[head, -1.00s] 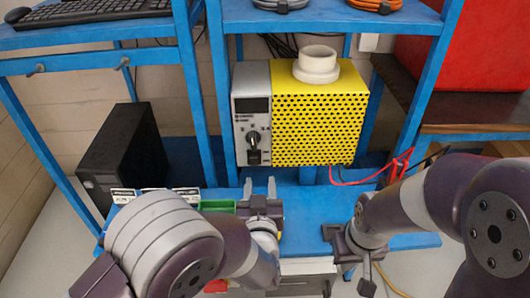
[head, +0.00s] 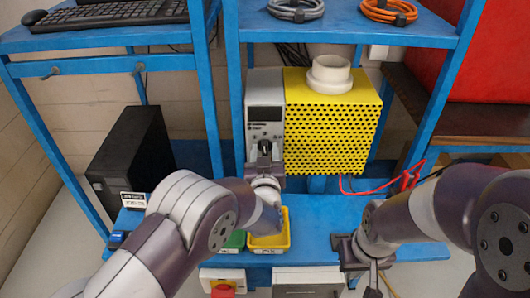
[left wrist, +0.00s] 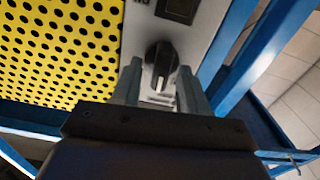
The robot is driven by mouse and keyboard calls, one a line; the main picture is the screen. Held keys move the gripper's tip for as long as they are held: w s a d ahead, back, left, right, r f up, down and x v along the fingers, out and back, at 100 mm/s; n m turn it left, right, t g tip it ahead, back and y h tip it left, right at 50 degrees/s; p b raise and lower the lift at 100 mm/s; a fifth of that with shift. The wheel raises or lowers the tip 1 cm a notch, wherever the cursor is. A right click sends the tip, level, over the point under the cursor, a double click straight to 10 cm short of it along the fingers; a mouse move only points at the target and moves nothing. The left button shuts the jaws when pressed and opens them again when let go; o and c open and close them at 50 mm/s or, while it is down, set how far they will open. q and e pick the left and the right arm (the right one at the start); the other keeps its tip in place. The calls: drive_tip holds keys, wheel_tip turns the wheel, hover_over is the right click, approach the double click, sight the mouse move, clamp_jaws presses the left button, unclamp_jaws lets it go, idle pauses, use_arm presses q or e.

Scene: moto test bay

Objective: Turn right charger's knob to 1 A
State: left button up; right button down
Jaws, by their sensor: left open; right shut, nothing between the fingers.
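A black rotary knob (head: 264,147) sits on the grey front panel (head: 265,100) fixed to the left of a yellow perforated box. The left wrist view shows the knob (left wrist: 161,58) large, with its pointer ridge along the picture's vertical. My left gripper (head: 264,160) is open in front of the panel. In the left wrist view its fingers (left wrist: 160,74) stand on either side of the knob's lower part; contact is not clear. The knob's scale marks are too small to read. My right gripper (head: 372,285) is shut and empty, low at the right, away from the panel.
The yellow box (head: 328,125) carries a white round collar (head: 330,72). Blue frame posts stand left and right of it. A yellow bin (head: 270,238) and a green bin (head: 235,240) are on the blue bench (head: 318,215). Red cables (head: 385,186) hang at the right.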

use_arm(q)
drive_tip(key=shift+c, duration=0.3)
drive_tip(key=shift+s, duration=0.1)
clamp_jaws()
drive_tip(key=shift+r, duration=0.1)
